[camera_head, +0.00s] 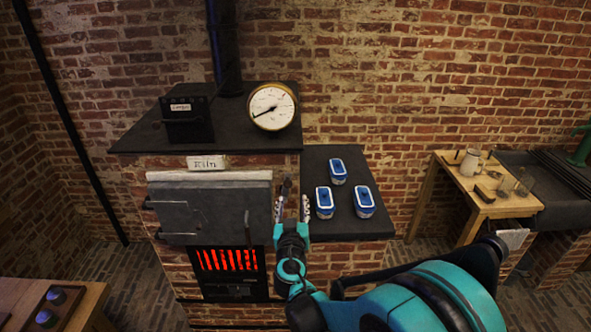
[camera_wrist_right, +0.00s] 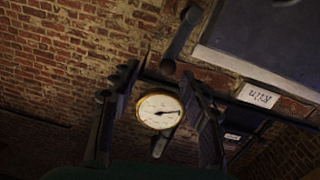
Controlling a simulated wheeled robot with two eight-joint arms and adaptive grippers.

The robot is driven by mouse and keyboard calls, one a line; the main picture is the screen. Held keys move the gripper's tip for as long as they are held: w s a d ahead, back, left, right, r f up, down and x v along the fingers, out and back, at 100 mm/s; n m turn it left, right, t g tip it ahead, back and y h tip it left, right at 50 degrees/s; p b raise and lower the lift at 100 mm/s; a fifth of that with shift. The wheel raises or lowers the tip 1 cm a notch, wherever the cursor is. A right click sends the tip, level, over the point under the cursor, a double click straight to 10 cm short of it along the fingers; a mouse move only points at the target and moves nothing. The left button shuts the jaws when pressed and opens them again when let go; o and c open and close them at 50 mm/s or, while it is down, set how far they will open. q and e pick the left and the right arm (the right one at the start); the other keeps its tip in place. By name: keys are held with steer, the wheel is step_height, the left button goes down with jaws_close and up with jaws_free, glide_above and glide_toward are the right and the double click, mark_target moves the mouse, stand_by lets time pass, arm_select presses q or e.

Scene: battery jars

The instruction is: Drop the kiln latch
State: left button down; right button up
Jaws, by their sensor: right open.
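The kiln door (camera_head: 215,208) is a grey slab, shut on the brick kiln front below the "Kiln" label (camera_head: 208,163). The latch (camera_head: 286,187) looks like a dark bar standing up at the door's right edge. In the right wrist view the latch (camera_wrist_right: 179,40) is a dark bar with rounded ends beside the grey door (camera_wrist_right: 265,35). My right gripper (camera_head: 292,208) is open and empty, just in front of the kiln's right edge by the latch. In the wrist view its fingers (camera_wrist_right: 160,85) are apart, with the latch beyond them; contact cannot be told. My left gripper is out of view.
A round gauge (camera_head: 272,107) and a dark box (camera_head: 188,118) stand on the kiln top. Several blue-lidded jars (camera_head: 338,172) stand on the dark side shelf (camera_head: 347,218) right of my gripper. The fire grate (camera_head: 228,260) glows red below the door. A wooden table (camera_head: 490,205) stands right.

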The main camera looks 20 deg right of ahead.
mark_target(288, 186)
steer(key=shift+t, duration=0.4)
steer(key=x, duration=0.2)
steer(key=a+x, duration=0.1)
steer(key=x, duration=0.5)
steer(key=shift+w+a+r, duration=0.15)
steer(key=shift+w, duration=0.35)
jaws_close()
